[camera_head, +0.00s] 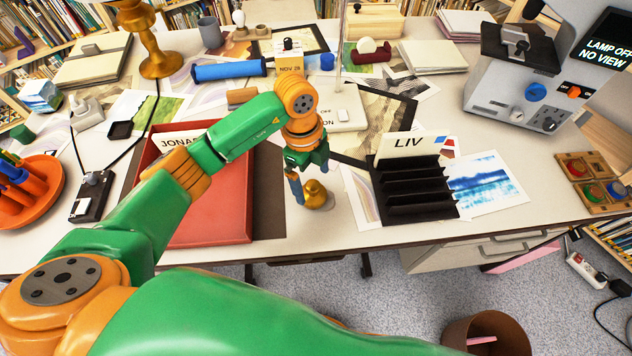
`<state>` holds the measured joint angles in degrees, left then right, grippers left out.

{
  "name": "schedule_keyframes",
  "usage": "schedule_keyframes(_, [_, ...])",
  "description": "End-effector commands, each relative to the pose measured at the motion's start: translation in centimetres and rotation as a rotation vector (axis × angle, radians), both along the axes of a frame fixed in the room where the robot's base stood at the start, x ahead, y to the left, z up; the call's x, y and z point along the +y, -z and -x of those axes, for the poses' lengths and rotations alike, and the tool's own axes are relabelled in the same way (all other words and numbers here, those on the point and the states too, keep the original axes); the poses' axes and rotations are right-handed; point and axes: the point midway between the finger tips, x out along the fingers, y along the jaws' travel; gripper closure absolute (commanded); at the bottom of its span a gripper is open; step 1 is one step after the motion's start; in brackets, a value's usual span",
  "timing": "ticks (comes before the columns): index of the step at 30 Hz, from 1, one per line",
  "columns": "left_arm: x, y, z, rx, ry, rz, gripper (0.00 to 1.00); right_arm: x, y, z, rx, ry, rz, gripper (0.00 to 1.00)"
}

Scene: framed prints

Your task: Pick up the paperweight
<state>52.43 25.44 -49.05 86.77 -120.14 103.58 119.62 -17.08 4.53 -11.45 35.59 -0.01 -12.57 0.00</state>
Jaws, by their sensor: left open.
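A small brass-coloured, duck-shaped figure (317,197), which looks like the paperweight, sits on the desk between the red tray and the black letter rack. My left gripper (309,182) points down right at it, its fingers open. One finger shows just left of the figure; the other is largely hidden at its back. I cannot tell whether either finger touches it. My right gripper is not in view.
The red tray (215,212) lies left of the figure and the black rack (415,190) with a LIV card stands right. A lamp base, prints and a blue roll (228,70) lie behind. The desk's front edge (330,240) is close.

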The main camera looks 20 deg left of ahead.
Motion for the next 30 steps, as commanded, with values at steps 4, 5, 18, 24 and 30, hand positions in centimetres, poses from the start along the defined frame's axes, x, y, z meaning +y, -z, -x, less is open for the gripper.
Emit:
schedule_keyframes(4, [-0.1,2.9,0.2,0.004,0.0,0.001,0.0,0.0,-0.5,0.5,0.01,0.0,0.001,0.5])
schedule_keyframes(5, [-0.2,3.4,0.2,0.004,0.0,0.0,0.0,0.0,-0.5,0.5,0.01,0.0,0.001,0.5])
schedule_keyframes(18, [-0.3,4.3,0.1,0.0,0.001,0.0,0.41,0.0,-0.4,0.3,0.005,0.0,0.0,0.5])
schedule_keyframes(24, [-0.3,4.3,0.1,-0.001,0.002,0.0,0.94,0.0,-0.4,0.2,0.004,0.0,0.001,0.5])
schedule_keyframes(30, [-0.3,4.2,0.1,-0.002,0.002,0.002,1.0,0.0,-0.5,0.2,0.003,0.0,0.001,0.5])
